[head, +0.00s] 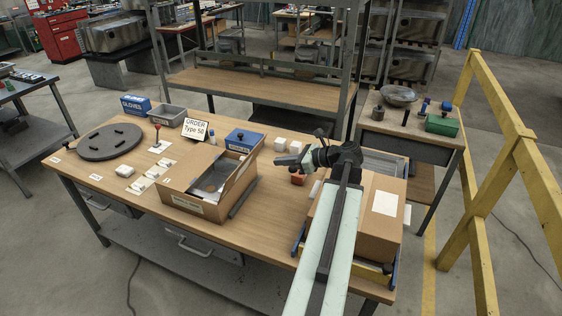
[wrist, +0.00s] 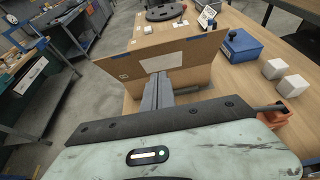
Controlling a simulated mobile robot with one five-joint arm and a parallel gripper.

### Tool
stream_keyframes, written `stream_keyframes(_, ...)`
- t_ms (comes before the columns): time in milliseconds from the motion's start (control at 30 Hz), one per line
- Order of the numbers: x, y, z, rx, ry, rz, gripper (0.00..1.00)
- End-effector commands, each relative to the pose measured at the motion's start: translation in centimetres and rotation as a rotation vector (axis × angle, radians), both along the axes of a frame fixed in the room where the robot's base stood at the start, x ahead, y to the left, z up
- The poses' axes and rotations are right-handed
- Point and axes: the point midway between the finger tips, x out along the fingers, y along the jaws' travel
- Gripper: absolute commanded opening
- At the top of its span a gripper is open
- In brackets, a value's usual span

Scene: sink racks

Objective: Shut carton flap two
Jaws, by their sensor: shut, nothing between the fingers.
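The open carton (head: 169,195) stands on the wooden bench. Its right-hand flap (head: 238,184) stands up, and I can see into the carton past it. In the wrist view a brown cardboard panel (wrist: 195,79) with a pale label stands upright, filling the middle. My gripper (head: 278,160) is shut and empty, right of the carton's far right corner. In the wrist view its fingertips (wrist: 160,76) point at the panel and overlap it; I cannot tell whether they touch. No marking shows which flap is number two.
A blue box (head: 243,140) stands behind the carton, with white cubes (head: 287,144) and an orange-red container (head: 297,178) nearby. A dark bar (head: 243,198) lies along the carton's right side. A larger closed box (head: 383,215) stands right, beside my arm. A round dark plate (head: 108,142) lies left.

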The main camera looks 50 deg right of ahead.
Motion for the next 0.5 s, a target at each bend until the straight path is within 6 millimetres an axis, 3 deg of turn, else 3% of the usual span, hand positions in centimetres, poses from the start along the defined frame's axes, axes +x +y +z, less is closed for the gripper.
stream_keyframes(33,1.1,0.4,-1.0,0.001,0.000,0.004,0.00)
stream_keyframes(267,5.6,1.4,-2.8,-0.001,0.001,0.004,0.00)
stream_keyframes(333,6.8,1.7,-1.6,-0.001,0.001,0.004,0.00)
stream_keyframes(500,8.6,2.1,-0.8,-0.002,0.001,0.004,0.00)
